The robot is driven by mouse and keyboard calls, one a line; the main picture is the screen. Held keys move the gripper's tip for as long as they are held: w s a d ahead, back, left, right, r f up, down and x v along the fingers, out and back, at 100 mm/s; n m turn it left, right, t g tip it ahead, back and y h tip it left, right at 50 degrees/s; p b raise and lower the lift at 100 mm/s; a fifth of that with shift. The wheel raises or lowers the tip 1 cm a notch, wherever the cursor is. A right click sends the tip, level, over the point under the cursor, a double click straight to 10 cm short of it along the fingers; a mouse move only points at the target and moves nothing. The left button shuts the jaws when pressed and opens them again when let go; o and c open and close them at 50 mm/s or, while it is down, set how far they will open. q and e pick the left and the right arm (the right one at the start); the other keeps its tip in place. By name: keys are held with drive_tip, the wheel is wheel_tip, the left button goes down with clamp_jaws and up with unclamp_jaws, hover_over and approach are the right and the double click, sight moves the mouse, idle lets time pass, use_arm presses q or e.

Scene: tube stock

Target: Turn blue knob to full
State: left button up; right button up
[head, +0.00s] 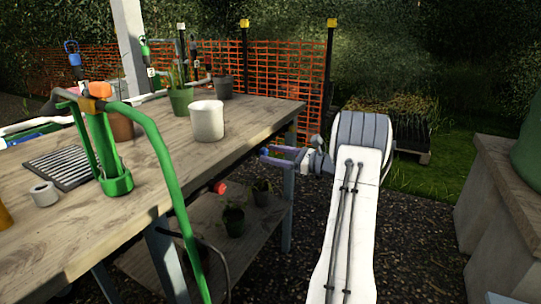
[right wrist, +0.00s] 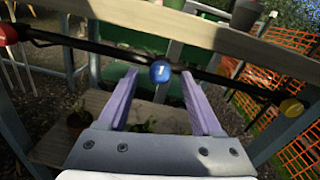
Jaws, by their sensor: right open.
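The blue knob (right wrist: 160,72) is round with a white mark on its face, and sits on a dark pipe (right wrist: 100,52) in the right wrist view. In the head view a small blue spot that looks like it (head: 265,151) shows at the bench's front edge. My right gripper (right wrist: 158,76) has two purple fingers, spread apart, with the knob between their tips in the picture; I cannot tell whether they touch it. The gripper also shows in the head view (head: 274,157), reaching left beside the bench. My left gripper is not in view.
A red knob (right wrist: 8,33) and a yellow knob (right wrist: 291,107) sit farther along the pipe. A lower shelf (head: 208,236) holds potted plants.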

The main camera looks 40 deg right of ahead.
drive_tip(key=shift+w+a, duration=0.2)
drive_tip(key=shift+w, duration=0.3)
clamp_jaws()
